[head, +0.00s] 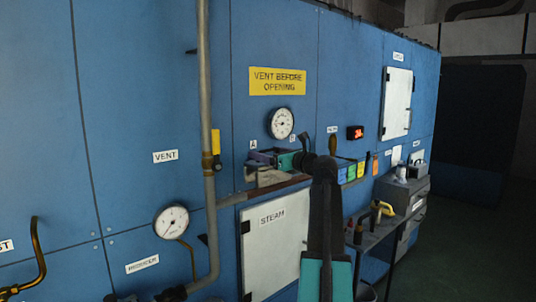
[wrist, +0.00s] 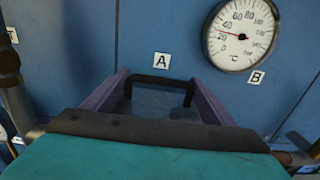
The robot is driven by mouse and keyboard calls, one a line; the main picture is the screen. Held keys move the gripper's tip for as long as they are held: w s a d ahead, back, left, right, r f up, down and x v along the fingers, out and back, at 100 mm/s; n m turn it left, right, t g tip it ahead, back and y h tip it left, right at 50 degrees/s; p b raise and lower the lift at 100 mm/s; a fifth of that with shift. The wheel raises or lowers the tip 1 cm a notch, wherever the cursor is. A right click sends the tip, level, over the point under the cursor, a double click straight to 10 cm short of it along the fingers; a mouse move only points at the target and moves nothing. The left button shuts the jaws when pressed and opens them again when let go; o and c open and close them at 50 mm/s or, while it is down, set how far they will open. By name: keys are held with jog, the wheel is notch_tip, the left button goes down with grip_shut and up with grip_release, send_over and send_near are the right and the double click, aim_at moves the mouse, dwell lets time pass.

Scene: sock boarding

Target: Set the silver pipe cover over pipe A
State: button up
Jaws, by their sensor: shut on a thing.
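My gripper (head: 281,160), teal and dark, is in front of the blue wall below labels A and B. In the wrist view the purplish sides (wrist: 215,103) flank a black U-shaped bar under label A, and the dark jaw edge hides the near part. A brownish horizontal pipe (head: 283,191), probably pipe A, runs just below the cover in the head view. I cannot tell whether cover and pipe touch.
A round gauge (head: 281,123) is on the wall above, near label B. A vertical grey pipe (head: 206,110) stands to the left. A white STEAM door (head: 275,245) is below. Coloured tags (head: 352,172) and a side table (head: 385,228) with tools are to the right.

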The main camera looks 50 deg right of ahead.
aim_at(269, 172)
jog(key=shift+f+b, duration=1.55)
jog(key=shift+f, duration=1.9)
dwell(0.8)
jog(key=o, duration=1.6)
jog(key=shift+o, duration=0.2)
jog(key=shift+s+f, duration=0.1)
jog(key=shift+s, duration=0.1)
jog(key=s+a+b, duration=0.1)
jog(key=s+b, duration=0.1)
jog(key=s, duration=1.1)
jog(key=shift+s+b, duration=0.25)
jog(key=shift+b, duration=0.05)
jog(key=shift+a, duration=0.1)
